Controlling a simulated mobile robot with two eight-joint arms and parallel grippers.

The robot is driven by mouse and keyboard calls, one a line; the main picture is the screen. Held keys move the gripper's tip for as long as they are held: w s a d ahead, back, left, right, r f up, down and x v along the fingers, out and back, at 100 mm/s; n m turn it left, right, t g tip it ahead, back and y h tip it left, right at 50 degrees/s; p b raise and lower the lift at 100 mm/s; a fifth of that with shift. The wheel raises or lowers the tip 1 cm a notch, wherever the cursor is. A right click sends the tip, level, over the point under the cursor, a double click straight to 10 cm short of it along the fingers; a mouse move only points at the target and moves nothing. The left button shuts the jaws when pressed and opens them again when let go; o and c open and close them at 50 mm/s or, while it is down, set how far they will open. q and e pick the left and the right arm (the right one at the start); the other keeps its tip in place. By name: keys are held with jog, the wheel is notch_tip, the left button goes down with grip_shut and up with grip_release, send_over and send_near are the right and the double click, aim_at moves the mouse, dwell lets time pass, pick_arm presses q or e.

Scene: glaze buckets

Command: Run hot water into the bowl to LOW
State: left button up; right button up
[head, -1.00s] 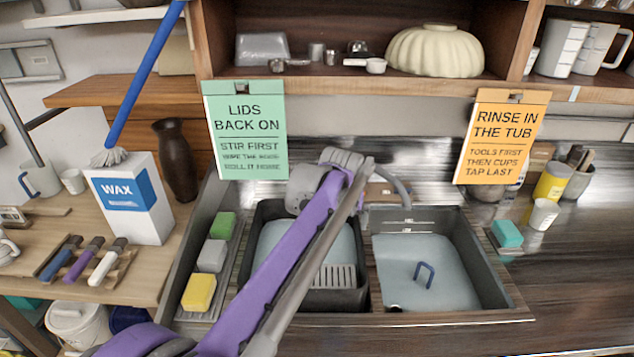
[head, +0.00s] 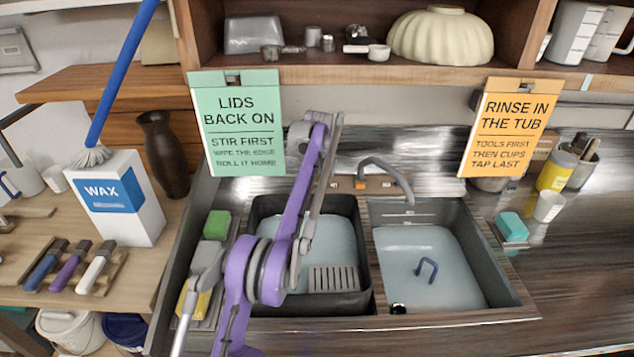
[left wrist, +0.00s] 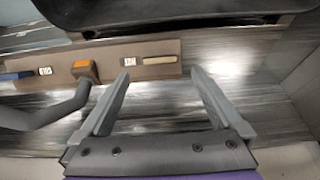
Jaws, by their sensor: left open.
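A two-basin sink has a grey tap (head: 388,172) at its back, with the spout over the right basin (head: 465,250). Both basins hold pale water, and a blue handle stands in the right one. In the left wrist view the tap (left wrist: 60,112) rises beside an orange mark on a brown panel (left wrist: 112,66). A tan bar (left wrist: 160,60) and a blue bar (left wrist: 14,75) lie on that panel; their small labels are unreadable. My left gripper (left wrist: 160,73) is open and empty, its fingertips near the tan bar; contact is unclear. A cream fluted bowl (head: 440,38) sits on the shelf.
A black tub (head: 355,300) with a grey grate (head: 333,279) stands in the left basin. Sponges (head: 217,225) lie left of the sink. Two signs hang from the shelf, a green one (head: 237,122) and an orange one (head: 510,127).

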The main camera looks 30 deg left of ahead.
aim_at(317, 182)
pick_arm(q)
jog(key=x, duration=0.7)
jog(key=c, duration=1.3)
jog(key=shift+r, duration=0.1)
